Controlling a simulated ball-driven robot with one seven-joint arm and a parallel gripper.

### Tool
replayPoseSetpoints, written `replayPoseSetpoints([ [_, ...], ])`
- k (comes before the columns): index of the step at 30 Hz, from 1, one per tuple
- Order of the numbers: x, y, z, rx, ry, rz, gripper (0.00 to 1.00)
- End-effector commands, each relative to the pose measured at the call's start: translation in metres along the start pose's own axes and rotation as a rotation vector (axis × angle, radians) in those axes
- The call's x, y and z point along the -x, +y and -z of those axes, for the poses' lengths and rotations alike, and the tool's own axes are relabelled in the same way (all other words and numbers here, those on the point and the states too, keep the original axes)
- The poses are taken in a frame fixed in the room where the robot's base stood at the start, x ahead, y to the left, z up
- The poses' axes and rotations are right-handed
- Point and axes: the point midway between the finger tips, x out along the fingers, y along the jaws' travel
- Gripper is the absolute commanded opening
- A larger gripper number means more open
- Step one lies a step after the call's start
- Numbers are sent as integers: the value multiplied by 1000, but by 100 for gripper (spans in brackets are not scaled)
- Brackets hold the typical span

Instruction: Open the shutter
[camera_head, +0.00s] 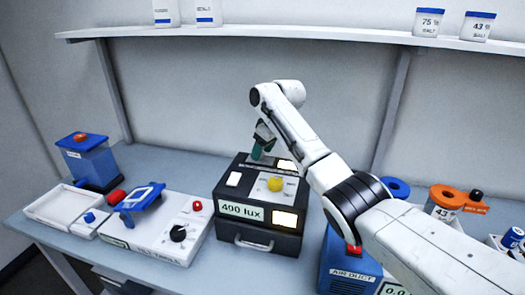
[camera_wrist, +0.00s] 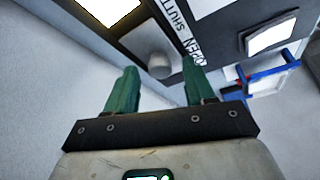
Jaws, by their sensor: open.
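The dark box labelled "400 lux" (camera_head: 225,190) stands on the bench in the middle of the head view. A label with the letters "SHUTT" and "OPEN" (camera_wrist: 180,27) shows on its top in the wrist view. A pale rounded knob (camera_wrist: 159,66) lies beside this label. My gripper (camera_head: 260,152) is over the back of the box. Its green fingers (camera_wrist: 157,76) are open, with the knob between and beyond their tips. I cannot tell whether they touch it. The knob is hidden in the head view.
A white device with a blue clamp (camera_head: 140,197) stands left, and a blue air duct unit (camera_head: 345,265) right. A shelf (camera_head: 300,33) runs along the wall behind.

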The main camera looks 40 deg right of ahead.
Motion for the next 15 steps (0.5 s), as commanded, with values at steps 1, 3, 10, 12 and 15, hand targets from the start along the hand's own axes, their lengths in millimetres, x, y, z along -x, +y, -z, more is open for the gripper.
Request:
replayPoseSetpoints([
  [1, 5, 1, 0, 0, 4, -1, 54],
  [3, 16, 1, 0, 0, 5, -1, 54],
  [10, 61, 1, 0, -1, 5, -3, 54],
  [12, 73, 1, 0, -1, 5, -3, 54],
  [15, 87, 1, 0, -1, 3, -3, 54],
])
